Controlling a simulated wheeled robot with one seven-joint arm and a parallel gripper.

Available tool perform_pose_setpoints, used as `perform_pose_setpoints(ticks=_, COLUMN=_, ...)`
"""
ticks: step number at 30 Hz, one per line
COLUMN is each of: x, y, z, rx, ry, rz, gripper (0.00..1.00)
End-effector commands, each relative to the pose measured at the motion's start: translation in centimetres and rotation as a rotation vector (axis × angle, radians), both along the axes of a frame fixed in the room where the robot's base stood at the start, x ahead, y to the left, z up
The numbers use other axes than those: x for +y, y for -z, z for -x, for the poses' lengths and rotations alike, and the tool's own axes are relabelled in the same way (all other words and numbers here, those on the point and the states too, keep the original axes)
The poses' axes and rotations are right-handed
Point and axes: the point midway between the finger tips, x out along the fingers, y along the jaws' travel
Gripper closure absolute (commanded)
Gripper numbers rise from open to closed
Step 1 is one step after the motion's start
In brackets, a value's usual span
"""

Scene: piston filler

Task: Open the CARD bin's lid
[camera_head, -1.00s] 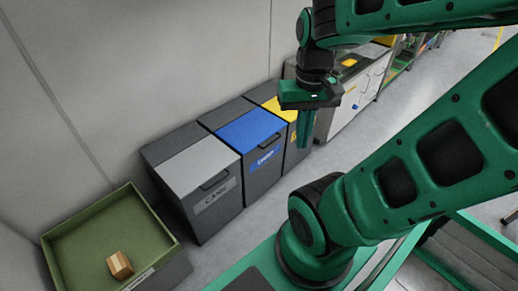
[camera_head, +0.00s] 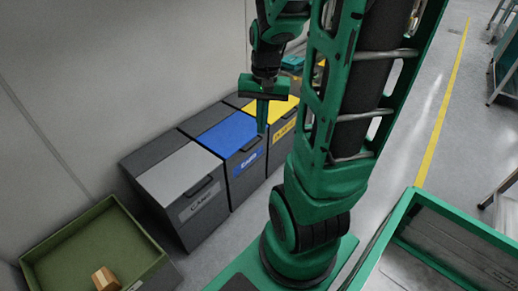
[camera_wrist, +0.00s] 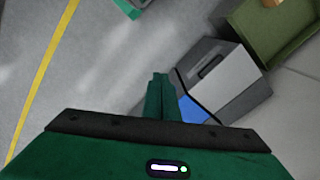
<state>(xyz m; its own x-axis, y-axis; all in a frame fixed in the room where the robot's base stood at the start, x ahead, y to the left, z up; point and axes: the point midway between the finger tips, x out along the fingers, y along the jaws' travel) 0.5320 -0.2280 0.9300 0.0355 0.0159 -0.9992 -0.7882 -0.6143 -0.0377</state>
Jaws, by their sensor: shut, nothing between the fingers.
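The CARD bin (camera_head: 188,215) is a dark bin with a light grey lid (camera_head: 178,171), the nearest of the row; its label is small and hard to read. Its lid looks shut, with a dark handle (camera_head: 198,186) near the front edge. The lid also shows in the wrist view (camera_wrist: 228,78). My gripper (camera_head: 262,130) is shut and empty, pointing down near the front of the blue-lidded bin, apart from the grey lid and to its right. In the wrist view the closed fingers (camera_wrist: 161,78) hide part of the blue lid.
A blue-lidded bin (camera_head: 226,134) and a yellow-lidded bin (camera_head: 281,108) continue the row along the wall. A green open tray (camera_head: 120,219) with a wooden block (camera_head: 105,279) stands at the lower left. Grey floor with a yellow line (camera_head: 442,110) is open at right.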

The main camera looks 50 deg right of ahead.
Motion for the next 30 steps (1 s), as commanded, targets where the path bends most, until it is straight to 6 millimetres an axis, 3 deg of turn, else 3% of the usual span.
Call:
perform_pose_setpoints(ticks=6, x=-4.3, y=5.3, z=-5.2, rx=-0.033, ry=0.206, rz=-0.068, gripper=1.00)
perform_pose_setpoints(ticks=15, x=-9.6, y=13.9, z=-10.6, rx=-0.110, ry=0.518, rz=-0.217, gripper=1.00)
perform_pose_setpoints(ticks=24, x=-14.4, y=23.3, z=-14.1, rx=-0.203, ry=0.886, rz=-0.433, gripper=1.00)
perform_pose_setpoints(ticks=30, x=-17.4, y=29.2, z=-15.3, rx=-0.271, ry=1.163, rz=-0.610, gripper=1.00)
